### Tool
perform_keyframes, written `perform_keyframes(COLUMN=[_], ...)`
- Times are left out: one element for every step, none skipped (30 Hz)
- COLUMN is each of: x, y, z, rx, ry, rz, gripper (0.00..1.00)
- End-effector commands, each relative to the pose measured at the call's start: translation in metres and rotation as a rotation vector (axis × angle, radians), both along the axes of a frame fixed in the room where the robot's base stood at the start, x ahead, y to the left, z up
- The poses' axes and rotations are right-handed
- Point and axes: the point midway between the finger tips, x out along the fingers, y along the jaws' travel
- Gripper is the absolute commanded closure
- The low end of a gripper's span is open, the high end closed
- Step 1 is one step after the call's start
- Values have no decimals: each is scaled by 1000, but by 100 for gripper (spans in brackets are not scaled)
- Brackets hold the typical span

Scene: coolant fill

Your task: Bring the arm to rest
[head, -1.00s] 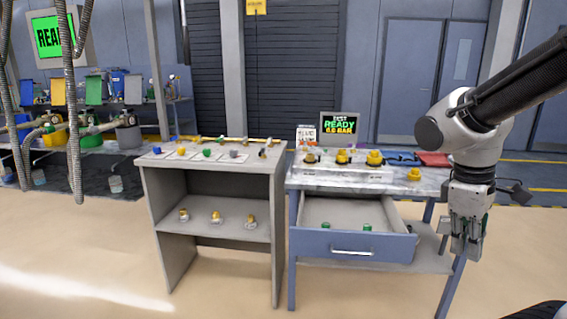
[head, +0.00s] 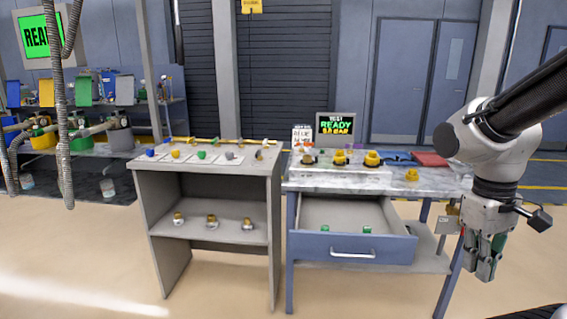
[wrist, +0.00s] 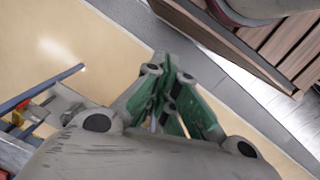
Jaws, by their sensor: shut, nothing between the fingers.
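My gripper (head: 483,262) hangs pointing down at the right of the head view, in front of and beside the right end of the blue workbench (head: 439,181). It is shut and empty. In the wrist view my gripper's green-padded fingers (wrist: 170,95) meet with nothing between them. Below them is the tan floor, and part of the bench shows at the lower left of that view.
The bench's drawer (head: 352,249) is pulled open with green items inside. Yellow-capped fittings and a screen reading READY (head: 335,124) are on top. A grey shelf unit (head: 206,182) stands left of it. The floor in front is clear.

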Motion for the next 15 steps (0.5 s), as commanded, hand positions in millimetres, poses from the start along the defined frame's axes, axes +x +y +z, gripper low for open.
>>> perform_keyframes(x=[-1,-1,-1,2,3,5,6,7,7,7,7,6,5,4,3], y=[0,0,1,3,4,4,4,4,4,3,3,2,1,0,-1], z=[0,0,0,4,8,16,23,31,42,50,57,67,74,79,86], rx=[2,2,6,15,22,33,42,51,64,73,82,90,95,100,104], ry=[-1,-1,-5,-22,-46,-83,-116,-153,-204,-241,-277,-321,-351,-378,-407], rz=[-8,-15,-37,-61,-74,-94,-110,-126,-146,-161,-173,-187,-195,-202,-208], gripper=[100,100,100,100,100,100,100,100,100,100,100,100,100,100,100])
